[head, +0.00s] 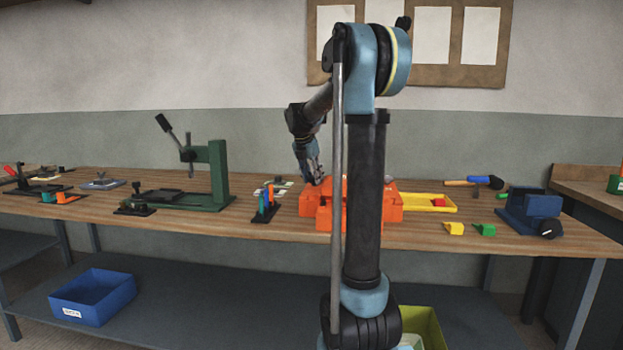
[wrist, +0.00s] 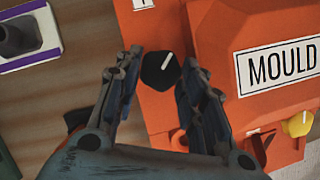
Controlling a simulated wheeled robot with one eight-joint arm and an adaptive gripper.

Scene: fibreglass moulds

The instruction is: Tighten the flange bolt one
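The orange mould (head: 310,203) stands on the workbench, partly hidden behind my arm in the head view. In the wrist view the mould (wrist: 215,35) carries a "MOULD" label. A black knob-like bolt head (wrist: 160,70) with a white line sits on its left flange, beside a partly cut-off number tag (wrist: 143,3). A yellow knob (wrist: 297,124) is at the lower right. My gripper (wrist: 160,80) is open, with its fingers on either side of the black bolt head and a gap visible. In the head view my gripper (head: 313,175) points down at the mould's left side.
A green press (head: 215,175) and a rack of coloured tools (head: 265,203) stand left of the mould. A yellow tray (head: 425,203), yellow and green blocks, a hammer (head: 485,181) and a blue vice (head: 530,212) lie to the right. A blue bin (head: 93,297) is on the lower shelf.

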